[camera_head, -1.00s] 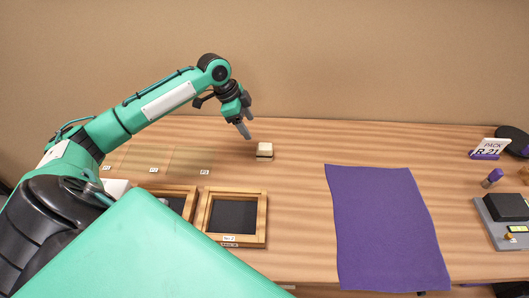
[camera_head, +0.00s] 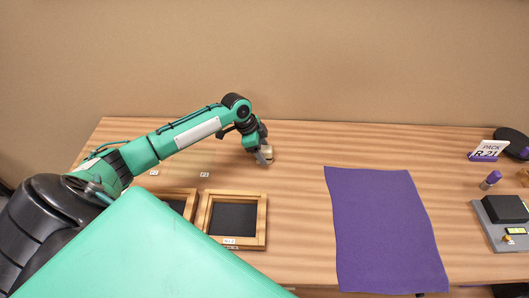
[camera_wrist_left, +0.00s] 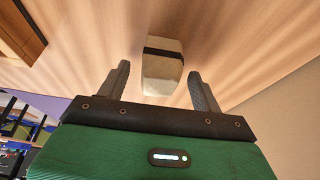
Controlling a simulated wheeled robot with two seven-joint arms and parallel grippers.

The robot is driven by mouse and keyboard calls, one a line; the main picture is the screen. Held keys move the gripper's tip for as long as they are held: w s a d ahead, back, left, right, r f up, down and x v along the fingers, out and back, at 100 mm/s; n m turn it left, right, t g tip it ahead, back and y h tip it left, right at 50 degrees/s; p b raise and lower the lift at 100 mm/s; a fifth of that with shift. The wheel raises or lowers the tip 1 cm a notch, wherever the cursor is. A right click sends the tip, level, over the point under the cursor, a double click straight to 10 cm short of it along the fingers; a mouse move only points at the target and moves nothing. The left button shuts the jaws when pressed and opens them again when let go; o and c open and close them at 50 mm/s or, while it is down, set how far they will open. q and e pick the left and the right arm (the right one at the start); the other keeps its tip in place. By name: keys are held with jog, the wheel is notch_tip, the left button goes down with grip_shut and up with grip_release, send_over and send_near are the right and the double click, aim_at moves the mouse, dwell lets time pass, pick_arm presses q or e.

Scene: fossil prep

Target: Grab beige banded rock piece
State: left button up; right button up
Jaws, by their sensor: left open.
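The beige banded rock piece (camera_wrist_left: 163,72) has a dark band and lies on the wooden table. In the left wrist view it sits between the two open fingers of my left gripper (camera_wrist_left: 160,88), with a gap on each side. In the head view my left gripper (camera_head: 263,157) is low over the table at the rock piece (camera_head: 269,152) and partly hides it. My right gripper is not in view.
Two wood-framed trays with dark inserts stand in front of the rock; the nearer one to it is the right tray (camera_head: 264,222). A purple cloth (camera_head: 385,225) lies to the right. A scale (camera_head: 503,219), a purple-capped tube (camera_head: 490,180) and a sign (camera_head: 489,150) are at far right.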

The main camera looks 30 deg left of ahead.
pick_arm(q)
jog(key=shift+x, duration=1.1)
jog(key=c, duration=1.1)
jog(key=shift+c, duration=0.8)
jog(key=shift+r, duration=0.15)
